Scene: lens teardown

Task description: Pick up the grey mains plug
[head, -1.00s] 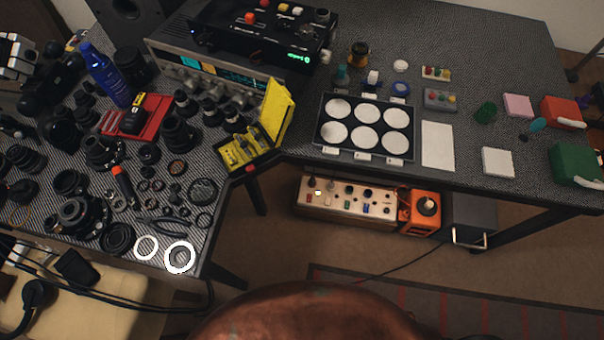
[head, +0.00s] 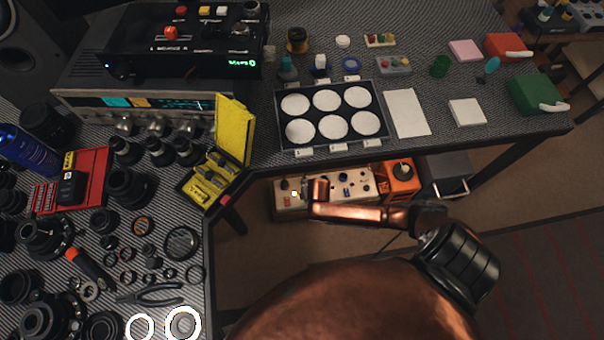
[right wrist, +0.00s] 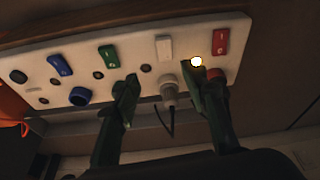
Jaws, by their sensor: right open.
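The grey mains plug (right wrist: 168,90) sits against the cream switch panel (right wrist: 130,50) in the right wrist view, below a white switch (right wrist: 164,47). A dark cord hangs from it. My right gripper (right wrist: 162,77) is open, with one dark green finger on each side of the plug; I cannot tell whether either finger touches it. In the head view my right arm reaches over the cream panel (head: 349,184) under the table, and my gripper (head: 318,188) covers part of it. The plug cannot be made out there. My left gripper is not in view.
The panel carries red, green and blue switches and a lit lamp (right wrist: 196,61). An orange unit (head: 398,181) and a dark grey box (head: 447,172) stand beside it. The table edge (head: 420,145) overhangs behind my arm. Floor in front is open.

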